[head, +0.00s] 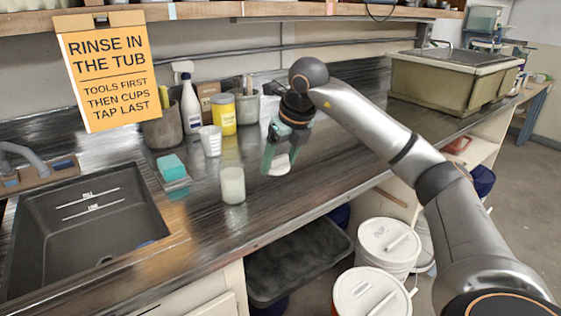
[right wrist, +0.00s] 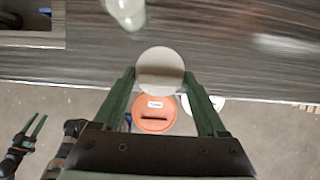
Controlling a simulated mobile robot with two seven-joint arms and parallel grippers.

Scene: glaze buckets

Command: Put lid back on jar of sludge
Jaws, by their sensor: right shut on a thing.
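The jar of sludge (head: 233,186) is a clear glass jar with whitish contents, standing upright on the dark counter near its front edge. No lid shows on it. My right gripper (head: 278,166) is shut on a pale round lid (head: 280,165), to the right of the jar and apart from it. In the right wrist view the lid (right wrist: 160,70) sits between the green fingertips, and the jar (right wrist: 127,10) is cut off at the top edge. My left gripper (right wrist: 34,124) shows small at the left of the right wrist view, its fingers apart and empty.
A sink (head: 90,225) and a blue sponge (head: 171,167) lie left of the jar. White buckets (head: 388,243) stand on the floor below.

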